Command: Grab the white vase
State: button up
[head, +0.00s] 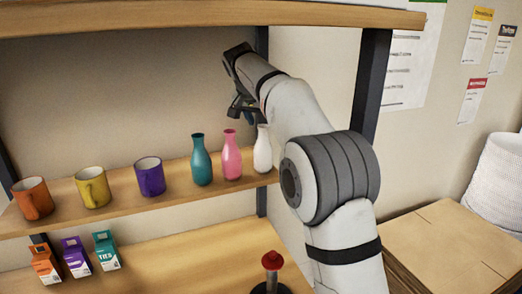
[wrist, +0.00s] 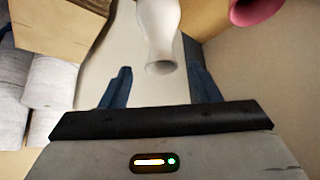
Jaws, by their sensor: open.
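The white vase (head: 262,154) stands at the right end of the shelf in the head view, its right side partly hidden by my arm. My gripper (head: 243,110) is above the vases, close to the white vase's top. In the wrist view the white vase (wrist: 159,30) shows with its mouth toward me, between the lines of the two fingers of my gripper (wrist: 162,80). The fingers are spread, with nothing held. I cannot tell whether the vase's mouth has entered the space between the fingertips.
The pink vase (head: 232,155) stands just left of the white vase, and the teal vase (head: 201,160) beyond it. Purple (head: 150,177), yellow (head: 92,187) and orange (head: 33,198) mugs stand further left. An upper shelf (head: 200,15) overhangs. Small cartons (head: 76,257) stand below.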

aim_at(264, 134)
jog(key=x, duration=0.2)
jog(key=p+x, duration=0.1)
jog(key=x, duration=0.1)
jog(key=p+x, duration=0.1)
jog(key=x, duration=0.1)
jog(key=shift+s+a+f, duration=0.1)
jog(key=shift+a+f, duration=0.1)
jog(key=shift+f, duration=0.3)
jog(key=shift+c, duration=0.4)
grip_shut()
